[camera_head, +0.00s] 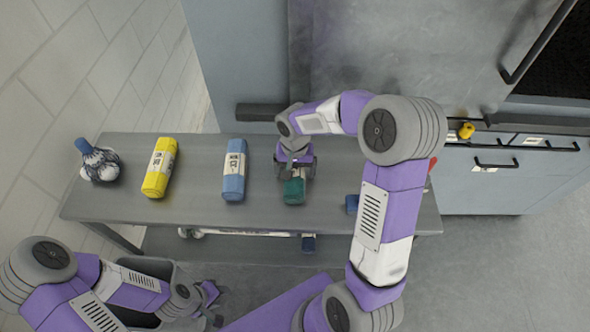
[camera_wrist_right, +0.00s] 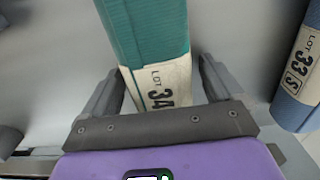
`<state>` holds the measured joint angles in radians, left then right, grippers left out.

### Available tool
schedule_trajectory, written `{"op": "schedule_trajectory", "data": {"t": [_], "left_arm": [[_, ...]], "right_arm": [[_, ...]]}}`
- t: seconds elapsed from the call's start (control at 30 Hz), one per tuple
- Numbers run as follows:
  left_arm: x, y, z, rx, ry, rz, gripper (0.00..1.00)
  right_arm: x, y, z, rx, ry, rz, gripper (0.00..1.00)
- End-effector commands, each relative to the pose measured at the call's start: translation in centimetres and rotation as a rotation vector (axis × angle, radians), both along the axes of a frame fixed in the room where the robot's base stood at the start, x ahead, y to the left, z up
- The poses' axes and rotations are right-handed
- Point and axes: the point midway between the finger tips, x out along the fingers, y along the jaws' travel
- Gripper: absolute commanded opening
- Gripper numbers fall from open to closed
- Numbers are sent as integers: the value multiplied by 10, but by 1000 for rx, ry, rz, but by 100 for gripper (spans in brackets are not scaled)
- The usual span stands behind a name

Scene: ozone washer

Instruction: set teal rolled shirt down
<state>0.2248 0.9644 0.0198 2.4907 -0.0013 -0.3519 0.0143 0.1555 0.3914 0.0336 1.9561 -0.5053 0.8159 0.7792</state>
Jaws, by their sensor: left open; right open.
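The teal rolled shirt (camera_head: 294,191) lies on the grey table (camera_head: 330,150), partly hidden under my right gripper in the head view. In the right wrist view the teal roll (camera_wrist_right: 150,35) has a cream band marked "LOT 34". My right gripper (camera_head: 294,170) is open, with one finger on each side of the banded end; gaps show between the fingers and the roll. My left gripper (camera_head: 212,305) is open and empty, low in front of the table, away from the shirt.
On the table, left of the teal roll, are a blue roll (camera_head: 234,170), a yellow roll (camera_head: 159,168) and a patterned item (camera_head: 99,160). Another blue item (camera_head: 352,204) is partly hidden by my right arm. A lower shelf (camera_head: 215,248) holds items. Grey cabinets (camera_head: 520,165) stand behind right.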

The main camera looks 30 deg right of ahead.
Motion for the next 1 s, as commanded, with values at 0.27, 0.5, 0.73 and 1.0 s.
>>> {"op": "schedule_trajectory", "data": {"t": [0.27,0.5,0.73,1.0], "left_arm": [[0,0,5,0,0,0,43],[0,0,17,0,0,0,43],[0,0,25,0,0,0,43],[0,0,28,0,0,0,43]], "right_arm": [[1,0,11,-1,-2,-1,93],[1,0,62,-1,-5,-1,93],[1,0,105,0,-4,-1,93],[0,0,123,0,0,0,93]]}}
